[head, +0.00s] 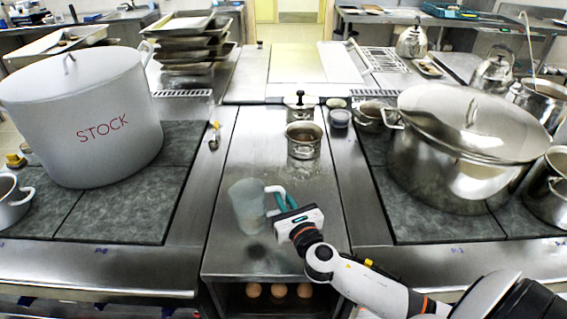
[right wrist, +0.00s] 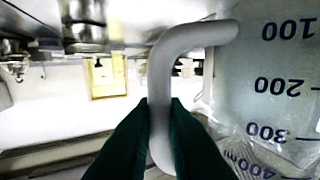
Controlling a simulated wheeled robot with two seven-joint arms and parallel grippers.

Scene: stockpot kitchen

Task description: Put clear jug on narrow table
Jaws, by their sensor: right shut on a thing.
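The clear jug (head: 247,207) is see-through and hangs or stands over the front part of the narrow table (head: 225,262), the steel surface between the two cooking tops. A dark shadow lies just in front of its base; I cannot tell for sure whether the base touches the steel. My right gripper (head: 284,202) comes in from the right and is shut on the jug's pale handle. In the right wrist view, the dark green fingers (right wrist: 160,125) clamp the handle (right wrist: 162,75), and the jug wall (right wrist: 265,85) shows upside-down measuring marks. My left gripper is not in view.
A small steel pot (head: 303,140) stands farther back on the narrow table. A white stockpot (head: 85,115) is at the left and a large lidded steel pot (head: 465,160) at the right. Several brown eggs (head: 279,291) are below the tabletop. Steel around the jug is clear.

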